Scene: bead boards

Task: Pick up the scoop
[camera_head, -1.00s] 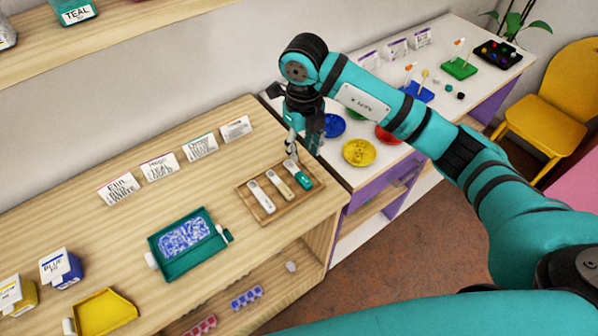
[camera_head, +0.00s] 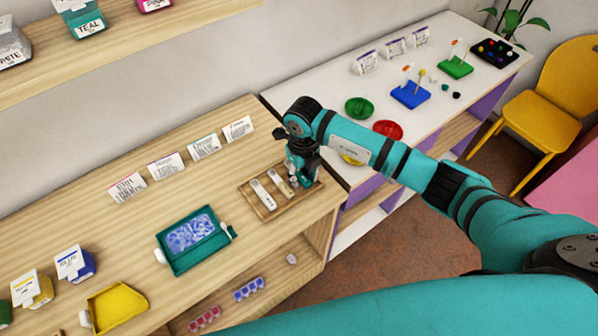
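A small wooden tray (camera_head: 256,203) lies at the right end of the wooden counter. In it lie a white scoop (camera_head: 264,195) and a beige-handled scoop (camera_head: 281,183), side by side. My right gripper (camera_head: 304,182) points down at the tray's right end, right of the beige-handled scoop. It covers the place where a teal-handled scoop lay a second ago, so that scoop is hidden. The fingers are dark and small here, and I cannot tell whether they are open or shut on it. My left gripper is not in view.
A teal bead tray (camera_head: 165,241) and a yellow tray (camera_head: 118,303) stand to the left on the counter. Label cards (camera_head: 205,146) stand behind. A white table (camera_head: 440,118) with red and green dishes and small boards adjoins on the right.

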